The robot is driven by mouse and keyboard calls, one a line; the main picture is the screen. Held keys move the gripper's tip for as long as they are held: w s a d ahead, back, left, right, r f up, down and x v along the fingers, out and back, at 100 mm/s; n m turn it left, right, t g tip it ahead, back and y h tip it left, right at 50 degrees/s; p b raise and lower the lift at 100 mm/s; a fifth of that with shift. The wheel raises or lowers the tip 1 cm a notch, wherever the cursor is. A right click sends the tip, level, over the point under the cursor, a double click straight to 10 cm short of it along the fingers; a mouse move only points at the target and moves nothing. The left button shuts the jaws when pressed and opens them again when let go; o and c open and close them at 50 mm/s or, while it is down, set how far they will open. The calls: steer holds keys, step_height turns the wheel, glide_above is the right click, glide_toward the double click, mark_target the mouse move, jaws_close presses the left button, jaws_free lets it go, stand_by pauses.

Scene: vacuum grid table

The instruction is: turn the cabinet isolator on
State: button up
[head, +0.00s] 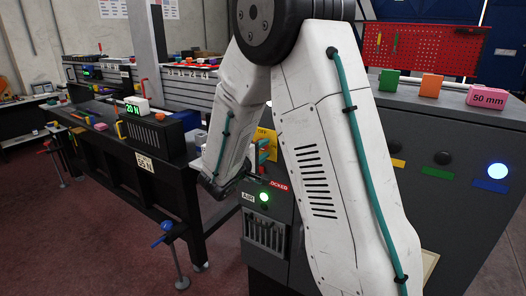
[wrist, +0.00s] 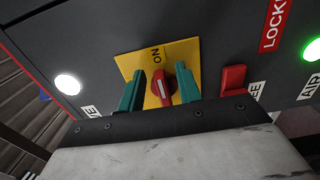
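The isolator is a red rotary knob (wrist: 161,88) with a white mark, on a yellow plate (wrist: 128,62) printed ON. In the wrist view the knob's mark runs roughly up and down, its upper end towards the word ON. My gripper (wrist: 160,90) has its two teal fingers on either side of the knob, with narrow gaps that look clear of it. Whether a finger touches it is hard to tell. In the head view my arm hides most of the cabinet (head: 440,115); part of the yellow plate (head: 265,134) shows beside it.
Beside the plate are a red block-like part (wrist: 232,80), a red LOCKED sign (wrist: 271,24), a lit green lamp (wrist: 313,49) and a lit white lamp (wrist: 68,84). Coloured blocks, one pink (head: 486,97), stand on the cabinet top. A black workbench (head: 150,175) stands at left.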

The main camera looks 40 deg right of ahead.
steer(key=v, duration=0.7)
steer(key=shift+a, duration=0.3)
steer(key=shift+s, duration=0.1)
steer(key=s+a+f+m+g+y, duration=0.15)
steer(key=s+g+y, duration=0.65)
steer(key=s, duration=1)
steer(key=s+a+r+m+t+y, duration=0.2)
steer(key=s+a+r+y, duration=0.4)
steer(key=s+a+y, duration=0.3)
steer(key=shift+s+a+r+t, duration=0.3)
steer(key=shift+s+a+t, duration=0.3)
steer(key=shift+s+a, duration=0.7)
